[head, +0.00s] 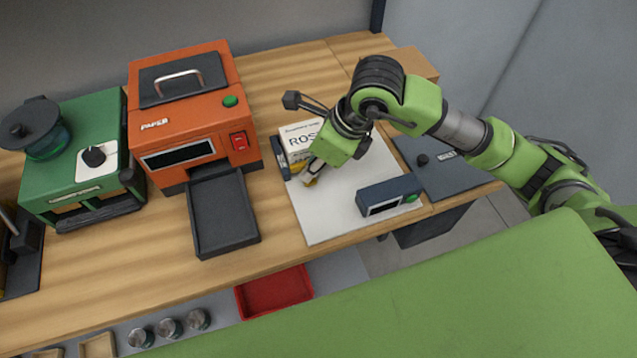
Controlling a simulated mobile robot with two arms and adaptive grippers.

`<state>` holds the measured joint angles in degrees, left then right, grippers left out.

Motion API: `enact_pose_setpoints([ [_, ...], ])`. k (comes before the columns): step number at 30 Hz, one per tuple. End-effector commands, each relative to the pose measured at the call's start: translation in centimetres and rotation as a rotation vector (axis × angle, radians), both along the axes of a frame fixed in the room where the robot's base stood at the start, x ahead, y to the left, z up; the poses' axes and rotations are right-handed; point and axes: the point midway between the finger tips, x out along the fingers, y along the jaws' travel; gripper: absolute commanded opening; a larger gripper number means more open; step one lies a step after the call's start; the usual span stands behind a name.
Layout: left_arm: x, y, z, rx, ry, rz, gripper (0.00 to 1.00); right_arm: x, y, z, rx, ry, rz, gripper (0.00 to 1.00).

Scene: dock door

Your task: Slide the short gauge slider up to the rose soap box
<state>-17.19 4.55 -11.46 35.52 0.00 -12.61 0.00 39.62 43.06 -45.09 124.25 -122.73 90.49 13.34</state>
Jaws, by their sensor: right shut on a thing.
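The rose soap box (298,135) is a white box with dark lettering on a white board, partly hidden behind my right gripper. My right gripper (310,176) points down just in front of the box and is shut on a small yellow part (311,183), apparently the short gauge slider, mostly hidden by the fingers. A dark upright block (280,158) stands at the box's left side. I cannot tell whether the yellow part touches the box. My left gripper is not in view.
The white board (325,222) is bare toward its front. A dark display unit (388,195) with a green button sits at its right front. An orange machine (185,115) with a dark tray (222,212) stands left. A dark panel (440,165) lies right.

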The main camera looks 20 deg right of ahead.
Motion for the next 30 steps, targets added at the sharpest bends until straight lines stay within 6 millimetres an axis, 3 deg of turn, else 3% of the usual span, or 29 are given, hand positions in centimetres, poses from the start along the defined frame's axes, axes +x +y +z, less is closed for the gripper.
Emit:
enact_pose_setpoints([
  [9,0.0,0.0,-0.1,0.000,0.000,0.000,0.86,0.3,0.0,0.1,0.000,0.000,-0.001,0.00],
  [10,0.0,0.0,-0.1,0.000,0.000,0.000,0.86,0.3,0.0,0.1,0.001,0.000,-0.001,0.22],
  [12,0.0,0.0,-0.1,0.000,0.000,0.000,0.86,0.3,0.0,0.0,0.000,0.000,-0.001,0.34],
  [23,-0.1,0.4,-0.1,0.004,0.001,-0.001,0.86,0.2,-0.1,0.2,0.000,0.001,0.000,0.34],
  [30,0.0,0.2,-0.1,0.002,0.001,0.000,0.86,-0.7,-1.1,3.6,0.000,-0.003,0.000,0.34],
])
